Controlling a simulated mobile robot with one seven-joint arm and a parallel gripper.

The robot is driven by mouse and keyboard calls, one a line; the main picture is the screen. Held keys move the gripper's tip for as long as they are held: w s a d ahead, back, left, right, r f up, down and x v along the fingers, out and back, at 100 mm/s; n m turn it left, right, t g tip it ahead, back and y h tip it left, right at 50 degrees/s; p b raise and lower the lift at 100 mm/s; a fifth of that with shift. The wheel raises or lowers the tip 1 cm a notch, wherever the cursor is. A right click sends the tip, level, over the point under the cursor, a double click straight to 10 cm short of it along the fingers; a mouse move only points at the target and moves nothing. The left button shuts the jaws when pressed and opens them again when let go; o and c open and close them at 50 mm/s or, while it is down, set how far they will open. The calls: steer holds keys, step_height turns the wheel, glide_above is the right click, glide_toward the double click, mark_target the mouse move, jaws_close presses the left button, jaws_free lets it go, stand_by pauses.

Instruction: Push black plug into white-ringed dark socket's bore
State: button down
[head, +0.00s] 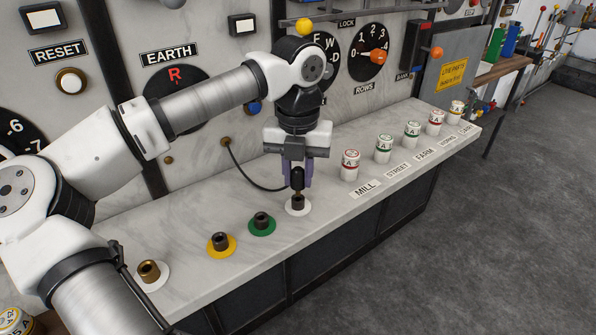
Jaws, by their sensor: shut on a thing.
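My gripper (297,174) has its purple fingers shut on the black plug (298,178). The plug points down, right above the white-ringed dark socket (298,203) on the marble bench. The plug's lower end is at or close to the top of the socket; I cannot tell whether it is inside the bore. A dark cable (256,184) runs from the panel wall towards the plug. The socket's white ring (289,210) shows around its base.
On the bench (330,215) stand a green-ringed socket (262,222), a yellow-ringed socket (220,242) and a white-ringed brass socket (150,271) to the left. Several fuses, the nearest red-marked (350,164), line the right. The control panel (205,120) rises behind.

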mark_target(298, 186)
steer(key=shift+f+b, duration=1.25)
steer(key=shift+f, duration=0.3)
steer(key=c, duration=1.1)
jaws_free()
steer(key=shift+r, duration=0.1)
step_height(298, 186, up, 14)
steer(key=shift+f, duration=0.1)
